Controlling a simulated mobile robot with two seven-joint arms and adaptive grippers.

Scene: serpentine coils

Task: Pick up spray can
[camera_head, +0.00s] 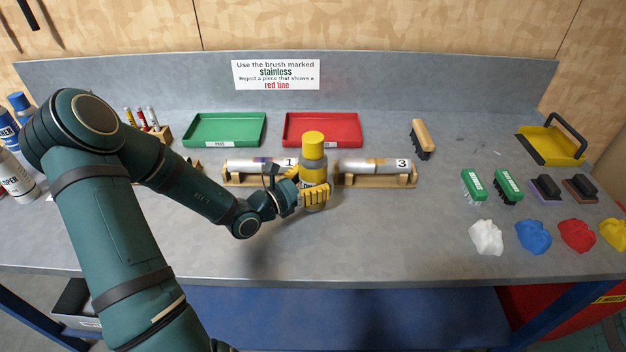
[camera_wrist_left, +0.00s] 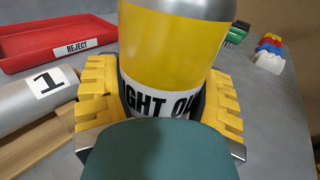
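The spray can (camera_head: 313,165) is upright, with a yellow cap, a silver shoulder and a yellow body with a white label band. It is near the middle of the bench in the head view. In the left wrist view the can (camera_wrist_left: 172,50) fills the middle, with part of its label lettering visible. My left gripper (camera_head: 312,194) has its yellow ribbed fingers on both sides of the can, pressed against it low on the body. Whether the can's base touches the bench cannot be told. My right gripper is not in view.
Metal tubes marked 1 (camera_head: 255,166) and 3 (camera_head: 375,166) lie on wooden cradles behind and beside the can. A green tray (camera_head: 224,143) and a red tray (camera_head: 321,143) stand behind. Brushes (camera_head: 473,186) and coloured cloths (camera_head: 533,236) lie right. The front middle-right bench is clear.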

